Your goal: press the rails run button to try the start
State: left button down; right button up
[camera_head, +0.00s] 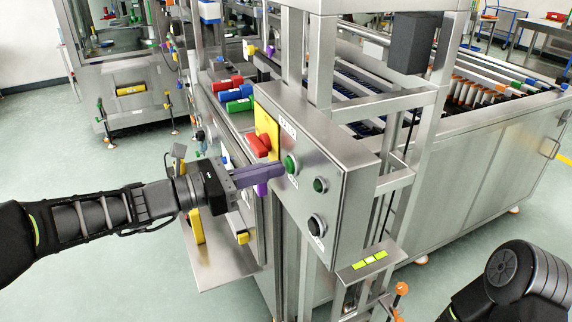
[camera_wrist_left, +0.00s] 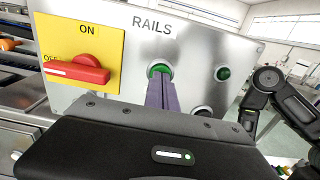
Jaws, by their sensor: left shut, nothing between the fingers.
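The steel control box (camera_head: 345,160) carries a label that reads RAILS in the left wrist view (camera_wrist_left: 190,30). A green button (camera_head: 291,164) sits on its face, and it also shows in the left wrist view (camera_wrist_left: 158,70). My left gripper (camera_head: 282,170) is shut and empty. Its purple fingertips are at the green button and partly cover it in the left wrist view; I cannot tell whether they press it in. A second green button (camera_head: 320,185) and a black knob (camera_head: 316,225) are to the right of it. My right gripper is out of view.
A red rotary switch (camera_head: 258,146) on a yellow plate (camera_wrist_left: 112,40) is left of the green button, close to my left fingers. A steel post (camera_head: 322,50) rises behind the box. Red, green and blue parts (camera_head: 232,95) lie behind. Open floor (camera_head: 120,255) is at the left.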

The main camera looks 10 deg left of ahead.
pick_arm(q)
jog(key=v, duration=0.4)
jog(key=shift+s+a+p, duration=0.1)
jog(key=shift+s+p, duration=0.05)
jog(key=shift+p, duration=0.2)
dwell(0.5)
jog(key=s+a+f+m+g+y, duration=0.15)
jog(key=f+m+y, duration=0.25)
jog(key=f, duration=0.8)
jog(key=s+a+f+m+g+y, duration=0.1)
jog(key=a+f+m+g+y, duration=0.15)
jog(key=f, duration=0.85)
jog(key=s+a+f+m+g+y, duration=0.15)
jog(key=f+m+y, duration=0.3)
jog(key=f, duration=0.75)
jog(key=s+d+f+m+g, duration=0.1)
jog(key=s+d+f+m, duration=0.4)
jog(key=s+f, duration=0.4)
jog(key=s+d+f+m+g, duration=0.2)
jog(key=s+d+f+m, duration=0.4)
jog(key=s+f, duration=0.3)
jog(key=shift+s+d+m, duration=0.3)
jog(key=shift+s+d, duration=0.35)
jog(key=shift+s, duration=0.05)
